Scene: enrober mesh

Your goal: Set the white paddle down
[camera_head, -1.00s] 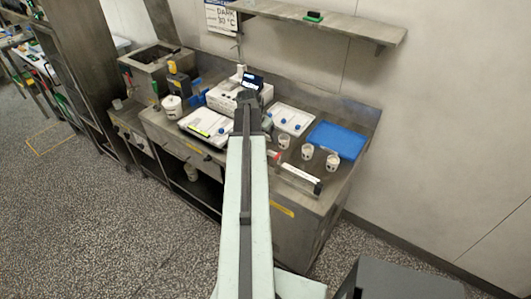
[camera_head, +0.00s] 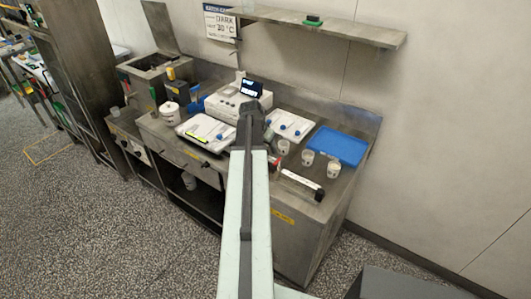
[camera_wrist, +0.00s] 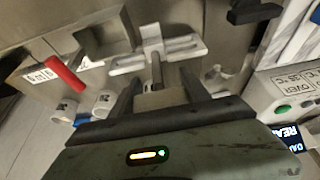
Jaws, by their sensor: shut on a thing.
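My gripper (camera_wrist: 158,88) has its two dark fingers on either side of a short pale block and grey stem, part of the white paddle (camera_wrist: 153,42). The paddle's pale crossbars spread out beyond the fingertips in the wrist view. Whether the paddle touches the surface beneath it I cannot tell. In the head view my arm's dark end (camera_head: 250,115) reaches over the front of the steel counter (camera_head: 285,205), and the paddle is hidden there.
A white machine with a display (camera_head: 235,100) stands behind my arm's end. White cups (camera_head: 307,159) and a blue tray (camera_head: 338,146) are to the right. A white bar with a dark end (camera_head: 298,183) lies near the front edge. A wall shelf (camera_head: 320,27) hangs above.

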